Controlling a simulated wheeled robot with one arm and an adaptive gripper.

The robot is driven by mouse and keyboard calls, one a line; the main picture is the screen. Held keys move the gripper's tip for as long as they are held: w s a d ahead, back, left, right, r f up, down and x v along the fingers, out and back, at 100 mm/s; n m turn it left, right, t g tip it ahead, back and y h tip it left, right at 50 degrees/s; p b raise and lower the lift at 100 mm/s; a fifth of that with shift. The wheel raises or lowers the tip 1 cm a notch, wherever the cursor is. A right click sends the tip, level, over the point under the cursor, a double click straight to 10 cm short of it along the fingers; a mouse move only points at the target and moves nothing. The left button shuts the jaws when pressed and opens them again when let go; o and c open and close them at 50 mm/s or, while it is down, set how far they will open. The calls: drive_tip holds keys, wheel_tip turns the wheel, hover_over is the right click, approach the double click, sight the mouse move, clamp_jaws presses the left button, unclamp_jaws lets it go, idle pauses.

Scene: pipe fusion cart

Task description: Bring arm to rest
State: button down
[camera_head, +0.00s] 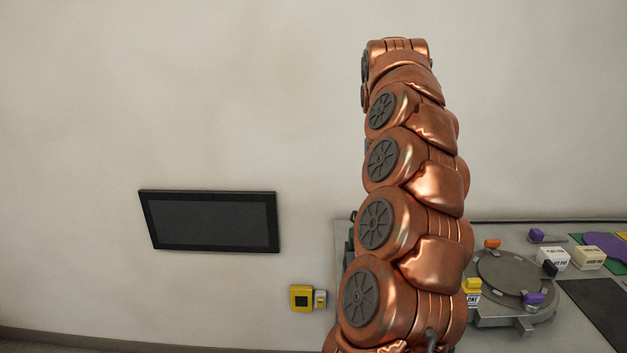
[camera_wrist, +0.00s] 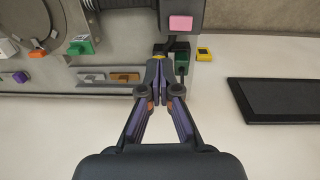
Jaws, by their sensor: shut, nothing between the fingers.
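My copper-coloured arm (camera_head: 415,200) rises nearly upright in the head view, in front of the wall and the left end of the cart (camera_head: 520,239). My gripper is hidden in the head view. In the wrist view my gripper (camera_wrist: 159,64) is shut and empty, its fingertips together. It points toward the edge of the cart (camera_wrist: 120,20), near a dark fitting. I cannot tell whether the tips touch it or only overlap it in the picture.
A black wall screen (camera_head: 209,221) hangs left of the arm. A yellow box (camera_head: 301,298) is on the wall below it. On the cart are a round metal fixture (camera_head: 510,272), white and cream blocks (camera_head: 553,259) and a dark panel (camera_head: 598,308). Open space lies left of the arm.

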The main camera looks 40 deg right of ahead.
drive_tip(key=s+a+f+n, duration=0.2)
drive_tip(key=a+n, duration=0.1)
drive_tip(key=a, duration=0.9)
drive_tip(key=s+a+f+n, duration=0.2)
drive_tip(key=a+n, duration=0.2)
drive_tip(key=a, duration=0.8)
drive_tip(key=s+a+f, duration=0.5)
drive_tip(key=s+f, duration=0.1)
drive_tip(key=s, duration=0.3)
drive_tip(key=s+a+f+g, duration=0.1)
drive_tip(key=s+a+f, duration=0.4)
drive_tip(key=s, duration=0.5)
drive_tip(key=shift+f+y+p, duration=0.3)
drive_tip(key=shift+f+p, duration=0.05)
drive_tip(key=shift+f, duration=0.35)
